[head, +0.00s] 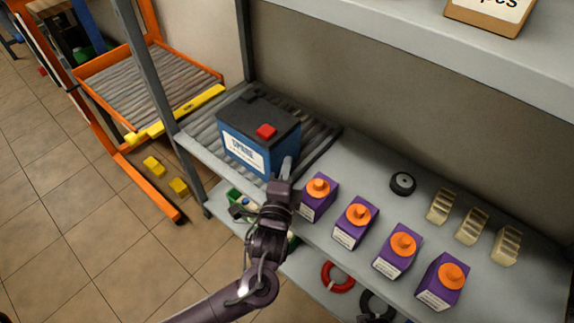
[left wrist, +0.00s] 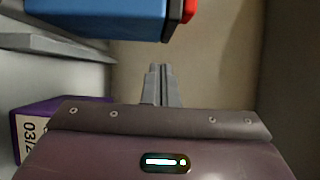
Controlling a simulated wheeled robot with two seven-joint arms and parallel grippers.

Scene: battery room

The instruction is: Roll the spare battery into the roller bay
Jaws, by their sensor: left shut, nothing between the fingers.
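The spare battery (head: 245,143), a blue box with a black top, a red terminal cap and a white label, stands upright on the rollers (head: 200,130) at the left end of the grey shelf. It also shows at the top of the left wrist view (left wrist: 100,12). My left gripper (head: 287,163) is shut and empty at the battery's right front corner; I cannot tell whether it touches. Its closed fingers also show in the left wrist view (left wrist: 160,75). An orange-framed bay with grey rollers (head: 150,80) stands left of the shelf. My right gripper is not in view.
A yellow bar (head: 185,110) lies along the bay's edge facing the shelf. A grey post (head: 147,65) rises at the shelf's left end. Several purple jugs with orange caps (head: 354,222) stand right of my gripper. Yellow blocks (head: 154,167) are on the tiled floor.

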